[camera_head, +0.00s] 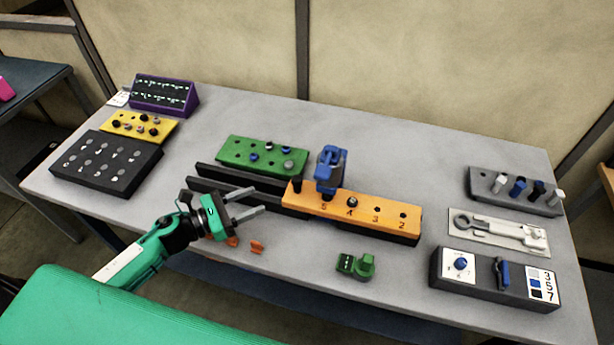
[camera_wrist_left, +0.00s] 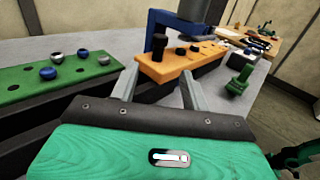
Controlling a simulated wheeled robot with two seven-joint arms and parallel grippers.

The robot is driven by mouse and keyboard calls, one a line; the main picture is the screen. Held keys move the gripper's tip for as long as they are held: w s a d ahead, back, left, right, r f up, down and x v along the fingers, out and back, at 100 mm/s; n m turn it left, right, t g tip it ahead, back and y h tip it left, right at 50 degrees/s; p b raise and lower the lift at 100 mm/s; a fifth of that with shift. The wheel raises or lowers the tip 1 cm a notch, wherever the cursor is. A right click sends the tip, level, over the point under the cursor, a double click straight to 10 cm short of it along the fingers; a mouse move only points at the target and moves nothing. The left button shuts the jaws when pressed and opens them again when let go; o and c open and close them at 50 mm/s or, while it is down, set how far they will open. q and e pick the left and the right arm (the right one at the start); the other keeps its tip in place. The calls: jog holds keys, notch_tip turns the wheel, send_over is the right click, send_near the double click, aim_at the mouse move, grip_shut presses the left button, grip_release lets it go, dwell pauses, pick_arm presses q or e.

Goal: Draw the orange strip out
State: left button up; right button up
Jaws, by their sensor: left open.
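The orange strip (camera_head: 385,212) is a long bar with numbers and holes on top, lying along a black rail in the middle of the table. It also shows in the left wrist view (camera_wrist_left: 182,68). A black peg (camera_head: 297,184) stands at its left end. A blue clamp-like piece (camera_head: 331,168) stands over the strip near that end; it also shows in the left wrist view (camera_wrist_left: 158,22). My left gripper (camera_head: 259,201) is open and empty, its fingers pointing toward the strip's left end from the left, apart from it.
Black rails (camera_head: 228,172) run left of the strip. A green board with knobs (camera_head: 262,153) lies behind them. A small green block (camera_head: 356,265) and an orange piece (camera_head: 256,247) lie in front. A grey peg block (camera_head: 514,190) and a dark control box (camera_head: 492,278) stand right.

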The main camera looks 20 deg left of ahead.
aim_at(297, 182)
pick_arm(q)
jog(key=p+x, duration=0.2)
jog(key=x, duration=0.3)
jog(key=p+x, duration=0.3)
jog(key=x, duration=0.3)
jog(key=shift+w+d+r, duration=0.2)
jog(key=shift+w, duration=0.05)
jog(key=shift+x, duration=0.75)
jog(key=shift+f, duration=0.15)
jog(key=c, duration=0.7)
grip_shut()
pick_arm(e)
notch_tip(297, 182, up, 6)
jog(key=s+a, duration=0.1)
jog(key=a, duration=0.1)
jog(key=shift+s+a+f, duration=0.2)
jog(key=shift+s+a, duration=0.05)
